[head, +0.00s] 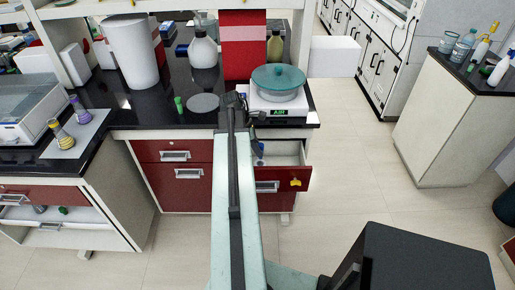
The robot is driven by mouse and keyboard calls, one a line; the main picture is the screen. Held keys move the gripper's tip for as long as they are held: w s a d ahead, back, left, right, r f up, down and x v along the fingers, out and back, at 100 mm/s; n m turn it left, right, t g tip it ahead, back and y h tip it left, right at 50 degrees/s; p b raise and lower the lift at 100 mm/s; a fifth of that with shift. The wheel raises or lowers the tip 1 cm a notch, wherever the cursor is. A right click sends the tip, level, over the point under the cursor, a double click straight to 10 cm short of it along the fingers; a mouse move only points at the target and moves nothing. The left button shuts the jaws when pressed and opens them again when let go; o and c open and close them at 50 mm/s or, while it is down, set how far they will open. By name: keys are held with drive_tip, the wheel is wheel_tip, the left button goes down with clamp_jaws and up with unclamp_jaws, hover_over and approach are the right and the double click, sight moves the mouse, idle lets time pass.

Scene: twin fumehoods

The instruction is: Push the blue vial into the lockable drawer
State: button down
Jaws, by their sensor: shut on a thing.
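The drawer with a yellow lock (295,182) on its red front stands pulled open (290,148) under the right end of the black bench. My arm reaches forward from the bottom of the head view to this drawer. My gripper (259,145) points down over the left part of the drawer opening, partly hidden behind my arm. It is shut on a small blue vial (261,152), of which only a little shows. I cannot tell whether the vial touches the drawer floor.
A device with a teal lid (278,77) and a green display stands on the bench right above the drawer. A green-capped vial (179,105) and a grey disc (203,103) are left of my arm. Floor (350,170) right of the drawer is clear.

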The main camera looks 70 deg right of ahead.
drive_tip(key=shift+f+b, duration=0.7)
drive_tip(key=shift+f, duration=0.45)
drive_tip(key=shift+f+b, duration=1.85)
drive_tip(key=c, duration=1.1)
unclamp_jaws()
drive_tip(key=shift+r, duration=0.1)
drive_tip(key=p+v, duration=0.7)
drive_tip(key=shift+w+r, duration=0.15)
drive_tip(key=shift+r, duration=0.2)
